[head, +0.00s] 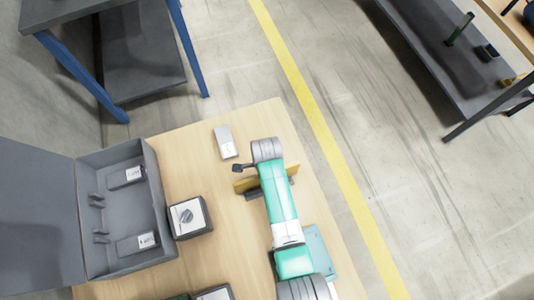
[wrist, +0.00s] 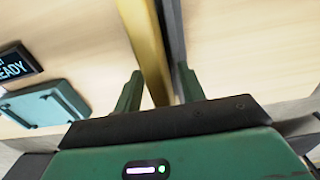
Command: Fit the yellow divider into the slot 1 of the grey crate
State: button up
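The yellow divider (head: 241,186) is near the right part of the wooden table in the head view, with its middle hidden under my arm. In the wrist view the divider (wrist: 145,40) runs between my two fingers, beside a dark grey bar (wrist: 173,40). My gripper (wrist: 160,90) is open around it, with a gap showing at the left finger. My gripper itself is hidden by my arm in the head view. The grey crate (head: 130,264) lies at the left of the table, with small paired dark tabs inside its left wall. I cannot tell which slot is slot 1.
The crate holds two white-faced blocks (head: 126,176). A large grey panel (head: 35,215) adjoins its left side. A dial box (head: 189,217) stands right of the crate, a silver-white block (head: 225,141) beyond. A teal box (head: 319,248) is right of my arm. A READY display (wrist: 14,65) shows.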

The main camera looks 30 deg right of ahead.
jog(key=shift+w, duration=0.1)
grip_shut()
notch_tip(320, 180, up, 10)
jog(key=p, duration=0.4)
